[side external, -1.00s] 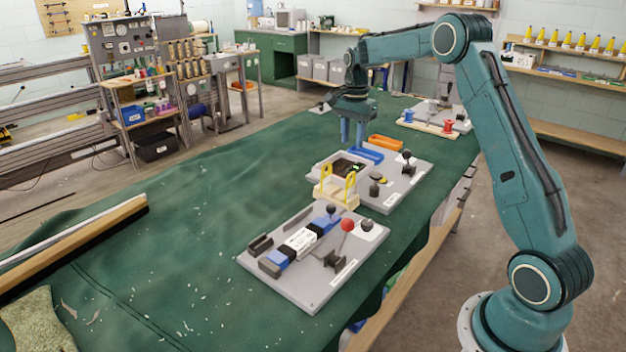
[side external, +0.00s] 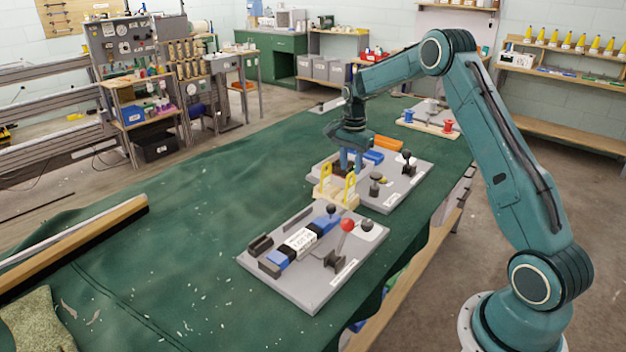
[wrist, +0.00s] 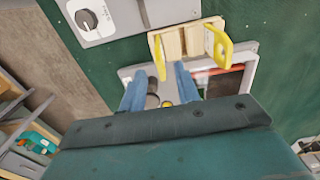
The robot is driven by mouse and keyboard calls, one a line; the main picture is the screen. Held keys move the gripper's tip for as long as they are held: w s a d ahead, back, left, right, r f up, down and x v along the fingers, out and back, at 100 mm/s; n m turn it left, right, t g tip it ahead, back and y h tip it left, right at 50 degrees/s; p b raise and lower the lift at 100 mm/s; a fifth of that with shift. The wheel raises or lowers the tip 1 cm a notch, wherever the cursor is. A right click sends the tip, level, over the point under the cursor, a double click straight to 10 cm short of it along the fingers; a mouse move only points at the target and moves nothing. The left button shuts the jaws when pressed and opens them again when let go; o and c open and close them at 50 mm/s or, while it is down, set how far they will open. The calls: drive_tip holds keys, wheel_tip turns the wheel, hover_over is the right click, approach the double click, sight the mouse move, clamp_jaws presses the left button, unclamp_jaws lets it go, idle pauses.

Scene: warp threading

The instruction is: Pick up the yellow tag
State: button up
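Two yellow upright loop-shaped pieces stand on a small pale wooden block (side external: 336,198); the left one (side external: 325,179) and the right one (side external: 350,187) also show in the wrist view (wrist: 158,57) and (wrist: 219,46). I cannot tell whether one of these is the yellow tag. A small yellow spot (wrist: 166,104) shows between my fingers in the wrist view, partly hidden. My gripper (side external: 350,163) is over the far grey board (side external: 383,203), just behind the wooden block. In the wrist view its blue fingers (wrist: 160,88) are apart, with nothing held between them.
The far board carries black knobs (side external: 375,183) and a blue tray (side external: 373,157). An orange tray (side external: 388,143) is behind it. A nearer grey board (side external: 312,289) holds a blue-and-white clamped piece and a red ball lever (side external: 347,225).

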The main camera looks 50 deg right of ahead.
sight(350, 174)
drive_tip(key=shift+f, duration=0.3)
drive_tip(key=shift+a+f, duration=0.1)
drive_tip(key=shift+f, duration=2.4)
drive_tip(key=shift+c, duration=0.4)
clamp_jaws()
